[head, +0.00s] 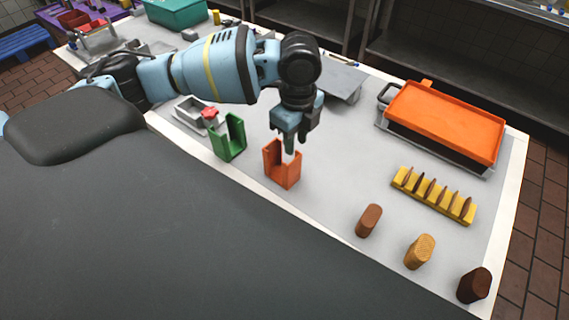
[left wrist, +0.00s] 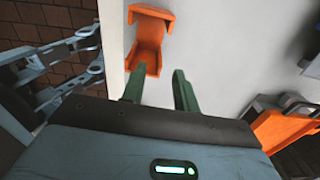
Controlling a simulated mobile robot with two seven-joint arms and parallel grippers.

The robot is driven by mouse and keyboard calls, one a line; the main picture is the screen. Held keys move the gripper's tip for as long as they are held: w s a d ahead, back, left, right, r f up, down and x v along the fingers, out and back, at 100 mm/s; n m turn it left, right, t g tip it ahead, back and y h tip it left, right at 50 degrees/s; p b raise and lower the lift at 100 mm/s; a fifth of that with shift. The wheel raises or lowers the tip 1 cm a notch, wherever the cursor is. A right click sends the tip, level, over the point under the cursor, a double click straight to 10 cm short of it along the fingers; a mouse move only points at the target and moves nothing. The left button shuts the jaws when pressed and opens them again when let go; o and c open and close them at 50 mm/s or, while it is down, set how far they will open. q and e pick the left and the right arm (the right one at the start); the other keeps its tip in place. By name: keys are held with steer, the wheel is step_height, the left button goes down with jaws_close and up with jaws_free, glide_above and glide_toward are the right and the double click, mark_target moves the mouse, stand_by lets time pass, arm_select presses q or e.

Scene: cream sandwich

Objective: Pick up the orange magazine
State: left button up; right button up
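The orange magazine (head: 283,174) is an upright, open-topped holder on the grey worktop near its front edge. It also shows in the left wrist view (left wrist: 148,46), ahead of the fingertips. My left gripper (head: 291,148) points down just above the magazine, its green fingers overlapping the magazine's top in the head view. In the left wrist view the two fingers (left wrist: 157,78) are spread apart with nothing between them. Whether they touch the magazine cannot be told. My right gripper cannot be made out.
A green magazine (head: 229,138) stands close by on the left. A yellow rack (head: 433,195) with dark pieces and an orange tray (head: 447,118) are to the right. A brown (head: 369,220), a tan (head: 419,251) and a dark block (head: 474,285) stand along the front edge.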

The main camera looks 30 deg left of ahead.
arm_select(q)
steer(key=shift+f, duration=3.4)
steer(key=shift+c, duration=0.3)
jaws_close()
